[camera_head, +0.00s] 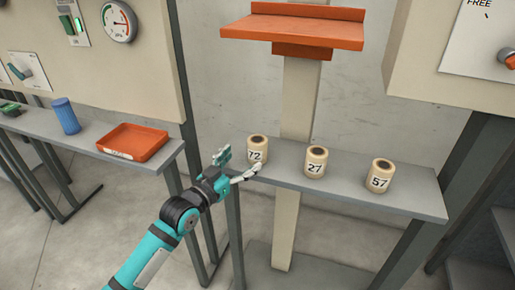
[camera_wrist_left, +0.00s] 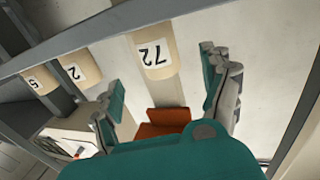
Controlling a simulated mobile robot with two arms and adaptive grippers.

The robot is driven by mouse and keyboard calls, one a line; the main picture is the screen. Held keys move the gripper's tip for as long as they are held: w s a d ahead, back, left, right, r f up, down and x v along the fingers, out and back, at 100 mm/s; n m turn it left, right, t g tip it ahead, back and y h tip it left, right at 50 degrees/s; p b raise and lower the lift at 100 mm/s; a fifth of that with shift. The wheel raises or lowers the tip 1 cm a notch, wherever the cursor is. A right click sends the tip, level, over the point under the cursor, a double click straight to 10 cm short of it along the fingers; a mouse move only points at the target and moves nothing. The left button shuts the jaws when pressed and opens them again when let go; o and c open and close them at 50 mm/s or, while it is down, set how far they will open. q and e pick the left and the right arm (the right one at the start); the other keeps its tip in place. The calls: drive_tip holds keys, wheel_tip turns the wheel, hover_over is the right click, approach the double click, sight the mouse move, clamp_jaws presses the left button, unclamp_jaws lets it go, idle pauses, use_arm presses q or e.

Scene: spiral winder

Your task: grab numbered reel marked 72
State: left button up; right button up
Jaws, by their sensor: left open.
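The reel marked 72 (camera_head: 257,151) is cream with a dark core and stands upright at the left end of a grey shelf. My left gripper (camera_head: 240,165) is open just to its left, with its fingers pointing toward it. In the left wrist view the 72 reel (camera_wrist_left: 154,52) lies ahead, between the lines of the two open fingers (camera_wrist_left: 168,95), with nothing held. My right gripper is not in view.
The grey shelf (camera_head: 410,203) has gaps between its reels. A post (camera_head: 296,100) with an orange platform (camera_head: 295,30) rises behind it. On the left bench are an orange tray (camera_head: 132,142) and a blue ribbed cup (camera_head: 66,116).

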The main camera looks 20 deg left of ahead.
sight(252, 150)
use_arm(q)
drive_tip(key=x, duration=0.3)
drive_tip(key=p+x, duration=0.1)
drive_tip(key=x, duration=0.4)
drive_tip(key=shift+w+d+r, duration=0.1)
drive_tip(key=shift+w, duration=0.05)
drive_tip(key=c, duration=1.3)
